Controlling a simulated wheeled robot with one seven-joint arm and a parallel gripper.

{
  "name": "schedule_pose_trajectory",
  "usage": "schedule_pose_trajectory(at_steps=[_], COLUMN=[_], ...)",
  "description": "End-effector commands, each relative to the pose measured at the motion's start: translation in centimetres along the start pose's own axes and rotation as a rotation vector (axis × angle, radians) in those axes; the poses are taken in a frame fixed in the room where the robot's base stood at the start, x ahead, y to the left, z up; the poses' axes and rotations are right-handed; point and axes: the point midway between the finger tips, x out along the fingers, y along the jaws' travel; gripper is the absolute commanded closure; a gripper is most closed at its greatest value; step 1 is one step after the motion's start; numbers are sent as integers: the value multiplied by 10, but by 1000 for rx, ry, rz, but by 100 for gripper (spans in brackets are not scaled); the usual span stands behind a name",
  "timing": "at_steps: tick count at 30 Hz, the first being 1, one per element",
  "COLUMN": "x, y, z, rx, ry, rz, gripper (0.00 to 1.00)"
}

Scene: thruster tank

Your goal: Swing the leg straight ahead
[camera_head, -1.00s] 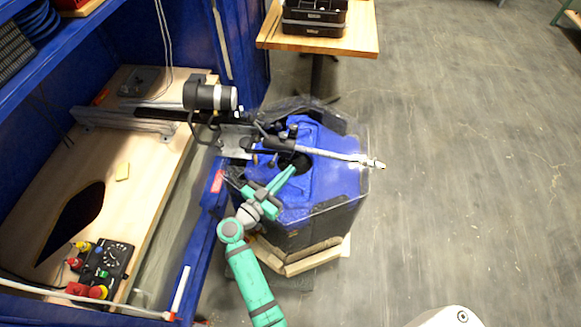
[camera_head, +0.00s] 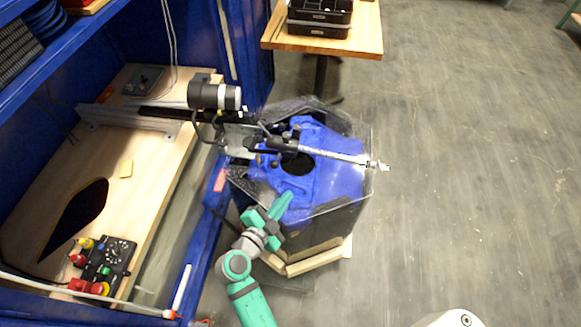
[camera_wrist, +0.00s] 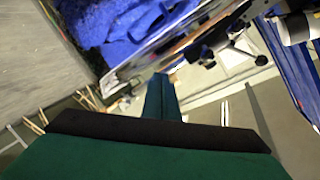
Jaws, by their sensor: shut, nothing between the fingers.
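The leg, a thin silver tube (camera_head: 335,155) with dark joints, reaches rightward across the top of the blue tank (camera_head: 335,187) from a bracket on the rail. Its tip (camera_head: 376,165) lies at the tank's right rim. My gripper (camera_head: 288,197) is green, shut and empty, over the near left part of the tank top. It is apart from the leg, on the near side of it. In the wrist view my shut fingers (camera_wrist: 161,97) point toward the tank's clear rim, and the blue tank lining (camera_wrist: 125,25) shows at the top. Dark clamp parts (camera_wrist: 207,52) show right of the fingers.
A black cylindrical motor (camera_head: 213,95) sits on the rail left of the tank. A wooden bench with a control box (camera_head: 103,262) lies on the left. A small table with black trays (camera_head: 318,18) stands behind. The floor on the right is clear.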

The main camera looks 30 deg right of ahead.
Motion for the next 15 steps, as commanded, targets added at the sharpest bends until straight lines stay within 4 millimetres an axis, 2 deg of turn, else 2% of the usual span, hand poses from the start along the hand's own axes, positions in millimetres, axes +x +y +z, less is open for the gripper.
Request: schedule_pose_trajectory(at_steps=[3, 6, 10, 15], x=[-9, -16, -20, -10], y=[-15, -27, -35, -38], z=[-8, -14, -21, -21], rx=[327, 537, 684, 717], ry=[-118, -195, -242, -249], rz=[-26, -38, -42, -40], gripper=[100, 100, 100, 100])
